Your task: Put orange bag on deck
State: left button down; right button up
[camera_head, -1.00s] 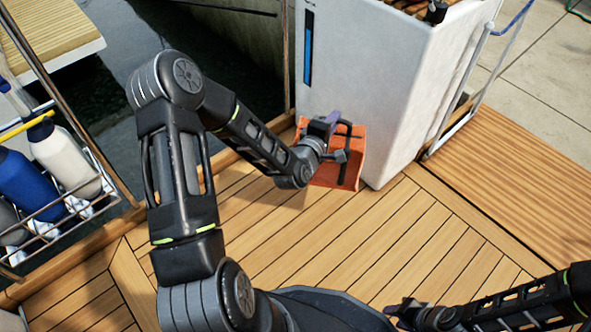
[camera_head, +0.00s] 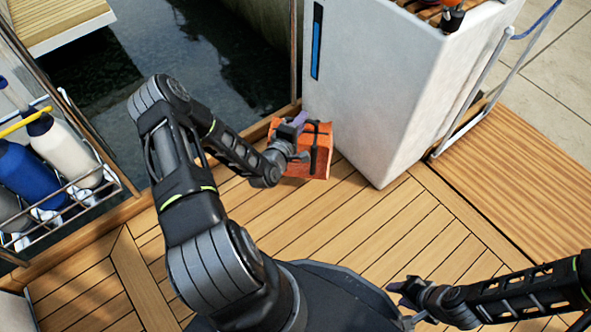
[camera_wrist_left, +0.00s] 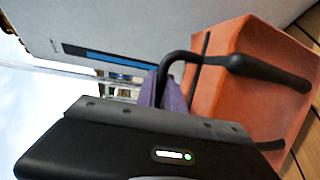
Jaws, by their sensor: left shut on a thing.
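The orange bag (camera_head: 321,160) is a boxy bag with dark straps and a dark handle, close to the white cabinet at the edge of the wooden deck (camera_head: 330,230). My left gripper (camera_head: 301,135) is shut on its handle. The left wrist view also shows the orange bag (camera_wrist_left: 250,85), tilted, with the dark handle at the purple fingers of my left gripper (camera_wrist_left: 165,92). I cannot tell whether the bag touches the deck. My right gripper (camera_head: 398,296) is at the lower right, away from the bag, and its fingers are too small to read.
The white cabinet (camera_head: 365,90) with a blue strip stands right behind the bag. Dark water (camera_head: 230,60) lies beyond the deck edge. The deck in the middle is clear.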

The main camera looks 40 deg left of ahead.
aim_at(301, 141)
pick_arm(q)
jog(key=shift+w+f+b, duration=0.1)
jog(key=shift+f+b, duration=1.25)
jog(key=shift+f, duration=1.7)
jog(key=shift+f+b, duration=0.85)
jog(key=shift+f, duration=0.95)
jog(key=shift+f, duration=0.2)
jog(key=c, duration=1.5)
grip_release()
jog(key=shift+o, duration=0.2)
